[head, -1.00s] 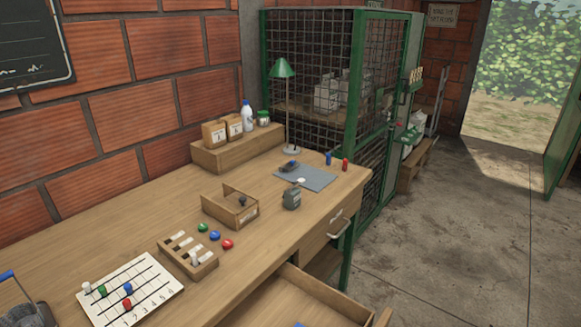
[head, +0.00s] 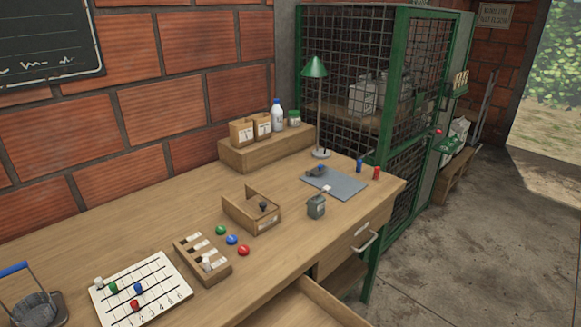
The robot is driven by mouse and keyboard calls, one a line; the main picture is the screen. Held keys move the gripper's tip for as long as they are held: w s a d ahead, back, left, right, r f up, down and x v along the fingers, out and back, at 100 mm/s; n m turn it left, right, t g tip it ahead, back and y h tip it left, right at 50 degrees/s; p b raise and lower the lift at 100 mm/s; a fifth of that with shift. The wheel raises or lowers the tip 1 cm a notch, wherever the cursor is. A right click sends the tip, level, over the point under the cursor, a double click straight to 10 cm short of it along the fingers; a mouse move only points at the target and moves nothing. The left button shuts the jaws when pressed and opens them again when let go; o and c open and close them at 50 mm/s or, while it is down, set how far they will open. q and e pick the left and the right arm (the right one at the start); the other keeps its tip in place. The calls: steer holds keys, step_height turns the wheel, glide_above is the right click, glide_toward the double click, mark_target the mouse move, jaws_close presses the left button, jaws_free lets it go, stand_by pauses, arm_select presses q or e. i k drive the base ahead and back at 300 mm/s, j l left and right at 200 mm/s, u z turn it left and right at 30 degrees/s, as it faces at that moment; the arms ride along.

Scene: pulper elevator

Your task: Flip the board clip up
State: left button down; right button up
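No part plainly recognisable as the board clip stands out. A white board (head: 158,270) with ruled lines, numbers and several coloured pegs lies flat on the table at the lower left. A grey flat board or mat (head: 345,187) lies near the far right end of the table. A small dark piece with a blue part (head: 317,171) rests at its left edge; I cannot tell whether it is a clip. Neither of my grippers is in view.
A blue-handled dark basket (head: 35,305) stands at the lower left. A drawer (head: 300,308) is open below.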

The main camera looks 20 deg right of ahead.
mark_target(318, 169)
steer(key=i+l+u, duration=0.15)
steer(key=l+u, duration=0.25)
steer(key=l, duration=0.8)
steer(key=l+u, duration=0.4)
steer(key=l, duration=2.7)
steer(key=k, duration=0.05)
